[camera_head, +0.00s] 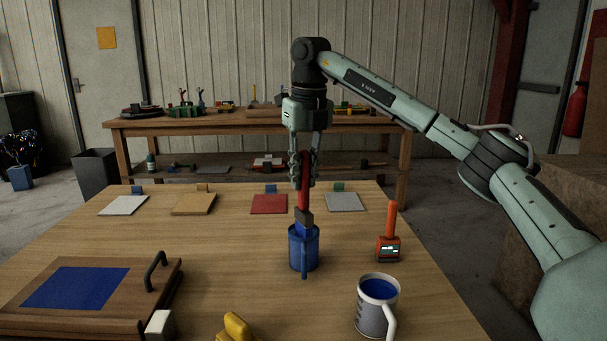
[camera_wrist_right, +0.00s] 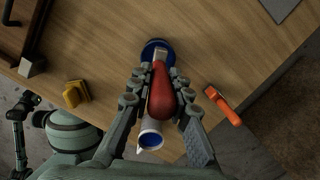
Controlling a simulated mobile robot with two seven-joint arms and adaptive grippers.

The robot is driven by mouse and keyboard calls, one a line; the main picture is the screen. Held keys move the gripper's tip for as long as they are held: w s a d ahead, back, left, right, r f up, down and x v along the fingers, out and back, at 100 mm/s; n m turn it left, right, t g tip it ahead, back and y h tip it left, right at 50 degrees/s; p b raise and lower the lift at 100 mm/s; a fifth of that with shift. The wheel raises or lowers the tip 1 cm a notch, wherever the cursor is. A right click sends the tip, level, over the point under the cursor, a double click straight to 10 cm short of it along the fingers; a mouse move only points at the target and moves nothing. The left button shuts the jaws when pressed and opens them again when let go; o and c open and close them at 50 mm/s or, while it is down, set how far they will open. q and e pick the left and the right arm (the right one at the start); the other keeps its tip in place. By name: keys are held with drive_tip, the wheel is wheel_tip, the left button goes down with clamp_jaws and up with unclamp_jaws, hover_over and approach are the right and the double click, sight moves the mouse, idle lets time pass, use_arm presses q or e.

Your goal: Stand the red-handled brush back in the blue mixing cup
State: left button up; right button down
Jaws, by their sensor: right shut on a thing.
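The red-handled brush (camera_head: 304,194) is upright in my right gripper (camera_head: 304,178), bristle end down. My right gripper is shut on its red handle; the handle also shows between the fingers in the right wrist view (camera_wrist_right: 161,92). The blue mixing cup (camera_head: 303,252) stands on the table directly below. The brush's blue bristles are at the cup's mouth; how far they reach inside is unclear. The cup's rim shows past the brush in the right wrist view (camera_wrist_right: 154,44). Part of my left arm seems to show at the lower left there; its jaws are unclear.
A white jug (camera_head: 371,312) with blue contents and an orange device (camera_head: 388,245) stand to the cup's right. A red panel (camera_head: 269,205) and other panels lie behind. A wooden board with a handle (camera_head: 150,275) is at left, a yellow object (camera_head: 236,328) in front.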

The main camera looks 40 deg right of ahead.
drive_tip(key=c, duration=1.3)
unclamp_jaws()
drive_tip(key=shift+c, duration=0.2)
wheel_tip(320, 180, up, 12)
drive_tip(key=s, duration=0.1)
drive_tip(key=shift+s, duration=0.3)
drive_tip(key=shift+a+f, duration=0.1)
